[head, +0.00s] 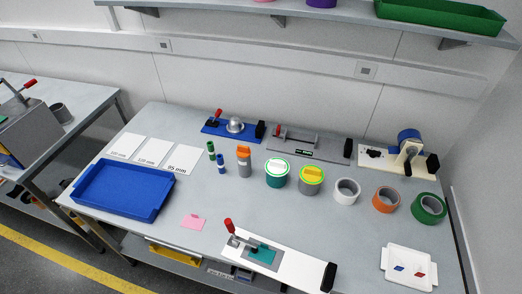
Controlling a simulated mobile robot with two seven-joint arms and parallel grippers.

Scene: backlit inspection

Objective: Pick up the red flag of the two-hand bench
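A small red piece (420,273), which looks like the red flag, lies in a white tray (396,251) at the front right of the bench (215,258). A similar small blue piece (398,268) lies to its left in the same tray, apart from it. Both are too small to show their exact shape. Neither of my grippers shows in the head view.
A white fixture with a red-handled clamp (290,262) stands left of the tray. Green (429,209), orange (386,200) and white (347,191) rings stand behind the tray. A blue tray (122,190) is at the left. A shelf (340,18) overhangs the back.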

